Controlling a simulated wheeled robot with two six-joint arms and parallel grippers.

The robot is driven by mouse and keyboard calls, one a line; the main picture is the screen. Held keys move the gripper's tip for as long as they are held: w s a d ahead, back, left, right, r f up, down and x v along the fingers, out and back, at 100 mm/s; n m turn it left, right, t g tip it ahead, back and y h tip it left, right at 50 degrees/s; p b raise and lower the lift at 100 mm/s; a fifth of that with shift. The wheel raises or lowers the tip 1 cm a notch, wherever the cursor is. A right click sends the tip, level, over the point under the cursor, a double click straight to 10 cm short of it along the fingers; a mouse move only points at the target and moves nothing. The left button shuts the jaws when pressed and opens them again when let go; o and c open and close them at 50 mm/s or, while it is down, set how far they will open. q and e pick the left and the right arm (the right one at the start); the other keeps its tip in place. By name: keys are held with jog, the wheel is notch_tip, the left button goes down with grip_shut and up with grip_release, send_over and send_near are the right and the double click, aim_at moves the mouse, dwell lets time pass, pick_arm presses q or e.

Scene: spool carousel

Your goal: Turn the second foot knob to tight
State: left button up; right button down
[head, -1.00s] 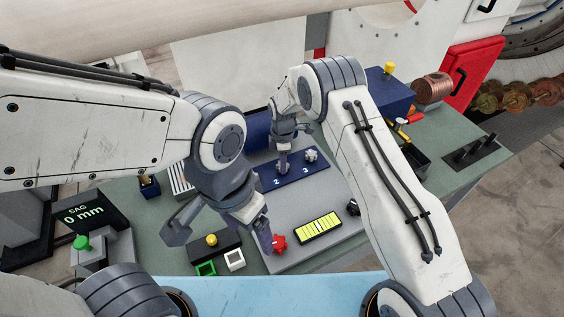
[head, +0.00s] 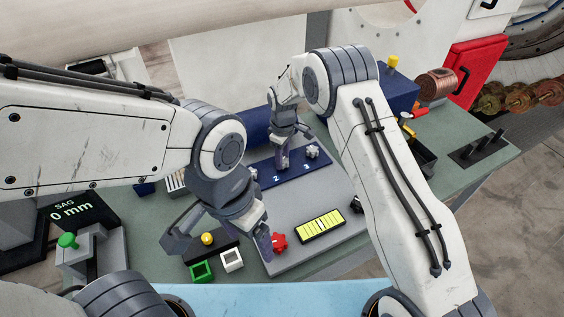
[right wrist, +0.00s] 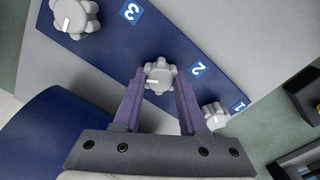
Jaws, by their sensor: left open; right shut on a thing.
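The blue strip (head: 296,172) carries white lobed foot knobs by the numbers 1, 2 and 3. In the right wrist view the second knob (right wrist: 159,77) sits between the fingertips of my right gripper (right wrist: 158,88), which is shut on it. In the head view my right gripper (head: 284,160) points down onto the strip and hides most of that knob. The third knob (right wrist: 75,16) and first knob (right wrist: 215,115) stand on either side, the first partly behind a finger. My left gripper (head: 220,248) is open and empty, one finger close to the red knob (head: 279,242).
A yellow-green level display (head: 320,226) lies on the grey plate. A green (head: 202,271) and a white square button (head: 232,260) are at the front. A sign (head: 78,209) reads SAG 0 mm. A blue box (head: 388,97) and a red cabinet (head: 474,75) stand behind right.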

jog(key=m+b, duration=0.2)
jog(key=m, duration=0.3)
jog(key=shift+m, duration=0.4)
jog(key=m+b, duration=0.1)
jog(key=m, duration=0.2)
jog(key=shift+m, duration=1.6)
jog(key=shift+c, duration=2.2)
grip_release()
jog(key=shift+r+b, duration=0.1)
jog(key=shift+b, duration=0.2)
